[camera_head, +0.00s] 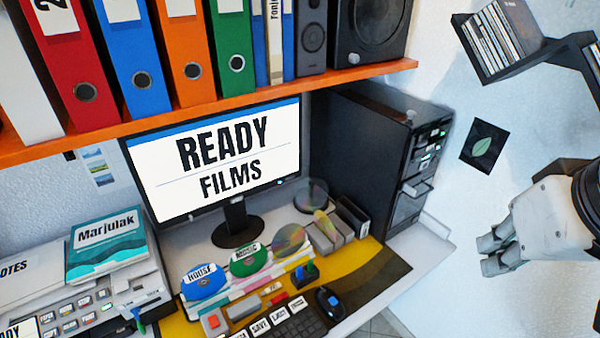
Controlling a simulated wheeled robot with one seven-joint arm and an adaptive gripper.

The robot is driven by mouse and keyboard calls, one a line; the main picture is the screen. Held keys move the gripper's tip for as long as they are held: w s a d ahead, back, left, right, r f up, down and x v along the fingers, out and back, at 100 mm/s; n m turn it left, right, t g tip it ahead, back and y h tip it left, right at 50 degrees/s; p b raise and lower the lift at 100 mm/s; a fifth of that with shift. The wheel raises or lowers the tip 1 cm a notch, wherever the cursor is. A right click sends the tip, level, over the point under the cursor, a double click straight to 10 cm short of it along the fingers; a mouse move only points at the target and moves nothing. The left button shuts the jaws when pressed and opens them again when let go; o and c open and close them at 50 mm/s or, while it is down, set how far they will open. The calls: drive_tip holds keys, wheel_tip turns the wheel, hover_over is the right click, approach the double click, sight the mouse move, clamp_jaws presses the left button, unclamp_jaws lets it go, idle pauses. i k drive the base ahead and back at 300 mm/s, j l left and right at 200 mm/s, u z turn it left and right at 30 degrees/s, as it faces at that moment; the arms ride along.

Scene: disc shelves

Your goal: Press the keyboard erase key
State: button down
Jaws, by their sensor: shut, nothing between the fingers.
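A dark keyboard (305,322) lies at the front of the desk, cut off by the bottom edge of the head camera view. A row of white labels (278,314) runs along its back edge; one seems to read SAVE, the others are too small to read surely. I cannot tell which key is the erase key. My gripper (486,255) is at the right, in front of the pale wall, well to the right of the keyboard and apart from it. It is shut and empty, its fingers pointing left.
A monitor (170,185) reading READY FILMS stands behind the keyboard. A dark computer tower (360,150) stands right of it, between monitor and wall. A mouse (330,303) lies right of the keyboard. An orange shelf (350,77) with binders hangs above. A disc rack (500,65) is upper right.

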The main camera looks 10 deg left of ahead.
sight(296, 305)
drive_tip(key=u, duration=0.7)
drive_tip(key=i+l+u, duration=0.1)
drive_tip(key=i+l, duration=0.05)
